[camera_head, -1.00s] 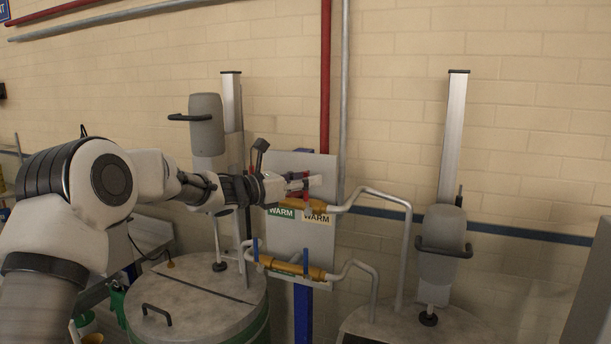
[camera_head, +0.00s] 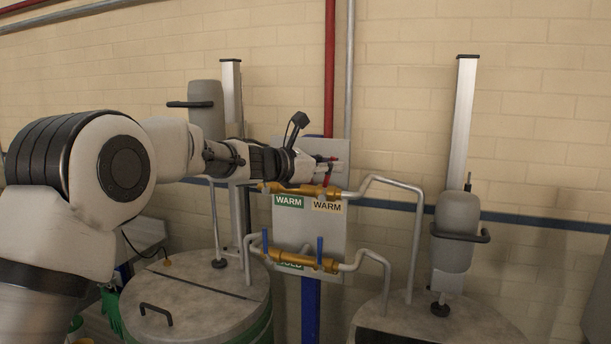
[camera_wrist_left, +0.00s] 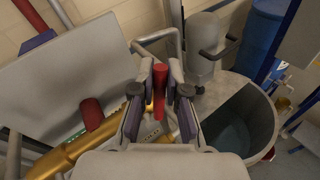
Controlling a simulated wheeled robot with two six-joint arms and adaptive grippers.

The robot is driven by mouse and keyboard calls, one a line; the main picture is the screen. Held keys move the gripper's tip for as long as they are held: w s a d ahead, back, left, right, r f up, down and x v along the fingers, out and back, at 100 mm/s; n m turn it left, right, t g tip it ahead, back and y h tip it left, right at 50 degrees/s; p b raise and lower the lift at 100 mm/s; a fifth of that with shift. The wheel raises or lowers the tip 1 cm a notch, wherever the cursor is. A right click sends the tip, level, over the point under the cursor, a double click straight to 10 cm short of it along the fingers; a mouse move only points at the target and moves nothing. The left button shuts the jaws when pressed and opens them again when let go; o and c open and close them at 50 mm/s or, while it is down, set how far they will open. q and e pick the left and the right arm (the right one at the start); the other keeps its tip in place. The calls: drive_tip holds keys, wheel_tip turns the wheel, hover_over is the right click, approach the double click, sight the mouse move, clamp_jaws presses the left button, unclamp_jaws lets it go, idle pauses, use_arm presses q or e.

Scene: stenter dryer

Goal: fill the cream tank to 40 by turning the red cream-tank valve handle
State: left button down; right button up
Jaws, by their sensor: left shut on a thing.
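My left gripper (camera_head: 336,172) reaches in from the left, just above the upper brass valve pipe (camera_head: 300,188) on a grey panel. In the left wrist view, a red valve handle (camera_wrist_left: 160,88) stands between the two fingers, and the gripper is shut on it. A second red handle (camera_wrist_left: 92,113) stands to the left of the fingers, apart from them. In the head view the held handle is partly hidden by the gripper. I see no level reading. My right gripper is not in view.
The lower brass pipe (camera_head: 300,261) carries two blue handles. A tank with a round grey lid (camera_head: 195,302) stands below left, another tank (camera_head: 440,325) below right. Curved grey pipes run from the panel towards the right tank. WARM labels (camera_head: 289,201) sit below the upper pipe.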

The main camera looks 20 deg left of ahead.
use_arm(q)
drive_tip(key=shift+s+d+f+m+g+y+p, duration=0.1)
drive_tip(key=shift+d+f+m+g+y+p, duration=0.25)
drive_tip(key=shift+d+m+y, duration=0.5)
drive_tip(key=shift+d+f+m+g+y, duration=0.25)
drive_tip(key=shift+d+f+m+y, duration=0.35)
drive_tip(key=shift+d+m, duration=0.3)
drive_tip(key=c, duration=1.3)
unclamp_jaws()
drive_tip(key=shift+o, duration=0.7)
drive_tip(key=shift+d, duration=0.1)
drive_tip(key=v, duration=1.1)
drive_tip(key=shift+s+a+r, duration=0.15)
drive_tip(key=shift+a+r, duration=0.05)
drive_tip(key=shift+a, duration=0.05)
